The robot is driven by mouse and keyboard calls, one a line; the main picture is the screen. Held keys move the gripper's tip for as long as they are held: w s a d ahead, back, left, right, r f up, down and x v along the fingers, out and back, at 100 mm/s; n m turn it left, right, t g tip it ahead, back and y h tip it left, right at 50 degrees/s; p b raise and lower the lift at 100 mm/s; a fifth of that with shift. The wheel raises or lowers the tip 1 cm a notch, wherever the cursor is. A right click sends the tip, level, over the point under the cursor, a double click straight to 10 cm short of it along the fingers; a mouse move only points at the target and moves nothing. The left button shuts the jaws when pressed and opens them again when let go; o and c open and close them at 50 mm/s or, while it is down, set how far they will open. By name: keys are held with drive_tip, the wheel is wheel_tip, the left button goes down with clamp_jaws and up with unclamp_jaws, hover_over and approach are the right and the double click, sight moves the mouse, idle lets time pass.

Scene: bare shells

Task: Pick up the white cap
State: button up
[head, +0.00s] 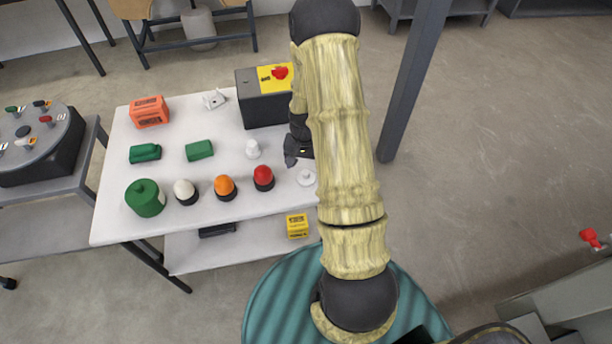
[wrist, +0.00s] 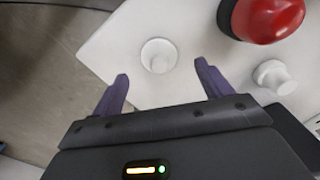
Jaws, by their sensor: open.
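A small white round piece with a wide rim (head: 305,177), the likely white cap, lies near the right edge of the white table (head: 115,215). It also shows in the wrist view (wrist: 158,55), just beyond and between my fingertips. My gripper (wrist: 161,76) is open and empty, with two purple fingers apart. In the head view my gripper (head: 297,155) hangs beside this piece, partly hidden by my arm. A second small white piece (head: 252,149) stands farther left; the wrist view shows it at right (wrist: 273,76). A white dome on a dark base (head: 185,190) stands left.
A black box with a yellow top (head: 262,98) stands behind my gripper. Green blocks (head: 199,150) and an orange block (head: 149,112) lie farther left.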

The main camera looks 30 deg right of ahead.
sight(306, 172)
drive_tip(key=shift+f, duration=0.1)
drive_tip(key=shift+w+d+f+p, duration=0.1)
drive_tip(key=shift+f+p, duration=0.35)
drive_tip(key=shift+f, duration=0.8)
drive_tip(key=shift+w+d+f+p, duration=0.1)
drive_tip(key=shift+f+p, duration=0.3)
drive_tip(key=shift+f, duration=0.85)
drive_tip(key=shift+s, duration=0.1)
drive_tip(key=c, duration=1.1)
